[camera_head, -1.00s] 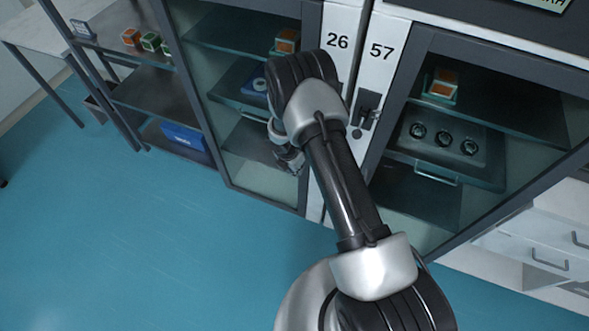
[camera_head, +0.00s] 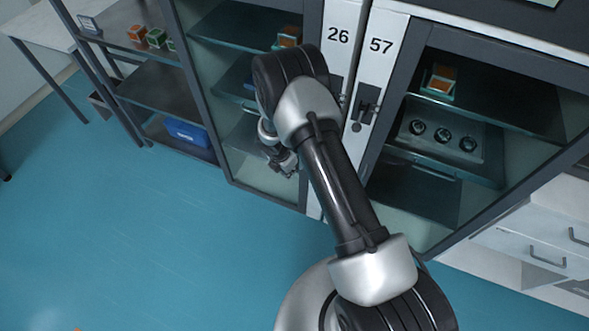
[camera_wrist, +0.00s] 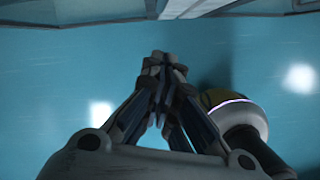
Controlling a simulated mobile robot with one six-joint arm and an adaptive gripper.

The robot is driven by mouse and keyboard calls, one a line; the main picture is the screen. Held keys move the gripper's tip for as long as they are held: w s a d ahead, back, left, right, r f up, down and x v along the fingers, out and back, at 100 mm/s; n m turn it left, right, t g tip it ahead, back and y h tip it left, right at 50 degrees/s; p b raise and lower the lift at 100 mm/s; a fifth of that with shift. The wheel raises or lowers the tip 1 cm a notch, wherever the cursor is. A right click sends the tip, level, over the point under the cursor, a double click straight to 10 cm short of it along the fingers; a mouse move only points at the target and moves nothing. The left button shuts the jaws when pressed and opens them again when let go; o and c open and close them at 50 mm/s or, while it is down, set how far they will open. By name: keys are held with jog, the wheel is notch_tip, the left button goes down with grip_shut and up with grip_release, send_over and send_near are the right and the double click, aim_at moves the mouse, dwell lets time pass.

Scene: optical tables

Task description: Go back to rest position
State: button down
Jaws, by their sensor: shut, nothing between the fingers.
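My gripper (camera_wrist: 160,62) is shut and empty in the wrist view, with its fingertips together above the bare blue floor. In the head view my gripper (camera_head: 284,166) is small and partly hidden by my own arm. It hangs in front of the left glass-door cabinet, near the post marked 26. My arm reaches up the middle of the head view with its elbow bent. I cannot tell from the head view how far the gripper is from the cabinet door.
Cabinet 26 (camera_head: 338,37) and cabinet 57 (camera_head: 382,46) stand ahead, with dark door handles. A tray with round holes (camera_head: 443,136) is inside cabinet 57. An open shelf with a blue bin (camera_head: 187,133) is at the left. The blue floor (camera_head: 130,240) is clear at the lower left.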

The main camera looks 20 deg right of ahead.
jog(key=w+p+v, duration=0.1)
jog(key=p+v, duration=0.1)
jog(key=v, duration=0.6)
jog(key=shift+s, duration=0.3)
jog(key=shift+d+r, duration=0.1)
jog(key=shift+r, duration=0.1)
jog(key=s+d+r+m, duration=0.2)
jog(key=r+m, duration=0.2)
jog(key=r, duration=0.6)
jog(key=s+d+r+m+t, duration=0.1)
jog(key=s+r+m, duration=0.25)
jog(key=r, duration=0.55)
jog(key=s+d+r+m, duration=0.15)
jog(key=r+m, duration=0.35)
jog(key=r, duration=0.5)
jog(key=s+r+m+t+y, duration=0.1)
jog(key=s+r+m, duration=0.4)
jog(key=s, duration=0.6)
jog(key=s+a+r+m+t+y, duration=0.1)
jog(key=s+r+m, duration=0.4)
jog(key=s, duration=0.5)
jog(key=shift+s+a+r+m, duration=0.25)
jog(key=shift+s+r+m, duration=0.15)
jog(key=shift+m, duration=0.85)
